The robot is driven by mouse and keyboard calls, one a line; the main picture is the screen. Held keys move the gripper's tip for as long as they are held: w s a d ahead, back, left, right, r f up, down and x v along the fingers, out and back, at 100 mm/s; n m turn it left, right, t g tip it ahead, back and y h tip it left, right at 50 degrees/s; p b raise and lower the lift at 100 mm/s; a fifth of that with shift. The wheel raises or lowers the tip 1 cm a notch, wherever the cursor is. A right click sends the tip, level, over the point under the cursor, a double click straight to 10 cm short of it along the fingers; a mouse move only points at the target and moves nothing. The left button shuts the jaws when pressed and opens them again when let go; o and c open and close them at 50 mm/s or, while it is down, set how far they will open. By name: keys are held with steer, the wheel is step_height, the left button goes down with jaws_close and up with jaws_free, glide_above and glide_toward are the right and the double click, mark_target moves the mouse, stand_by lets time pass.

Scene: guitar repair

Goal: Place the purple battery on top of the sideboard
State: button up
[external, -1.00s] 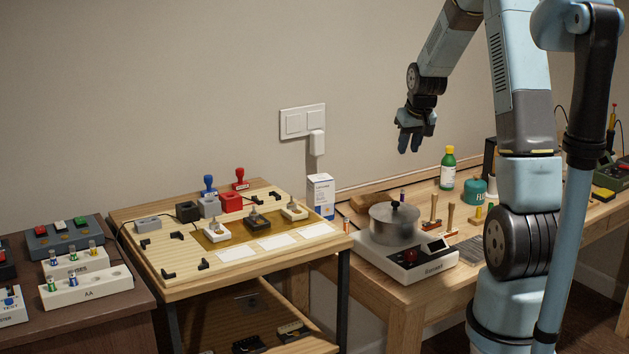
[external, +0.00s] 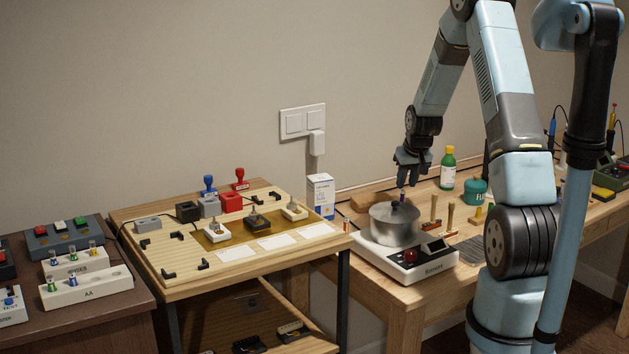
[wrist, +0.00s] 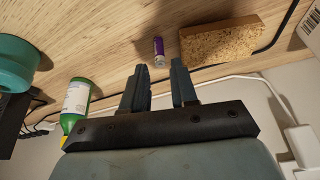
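The purple battery (wrist: 159,50) is on the light wood workbench in the wrist view, apart from my gripper and beyond its fingertips. In the external view its top (external: 403,194) shows just behind the steel pot, which hides the rest. My gripper (external: 413,180) hangs fingers down above that spot. In the wrist view the two dark fingers (wrist: 160,75) are spread with nothing between them. At the left of the external view stands a dark brown piece of furniture (external: 105,318), with a light wood-topped stand (external: 172,290) beside it. I cannot tell which is the sideboard.
A steel pot (external: 394,226) on a white scale (external: 405,263) stands in front of the battery. A cork-coloured block (wrist: 222,41) lies near the battery. A green bottle (wrist: 74,104) and a teal container (wrist: 14,63) stand to one side. Battery holders crowd the dark brown top.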

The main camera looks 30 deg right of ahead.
mark_target(402, 192)
steer(key=shift+w+x, duration=0.15)
steer(key=shift+x, duration=1.3)
steer(key=shift+w+x, duration=0.1)
steer(key=shift+x, duration=1.3)
steer(key=shift+d+r, duration=0.1)
jaws_close()
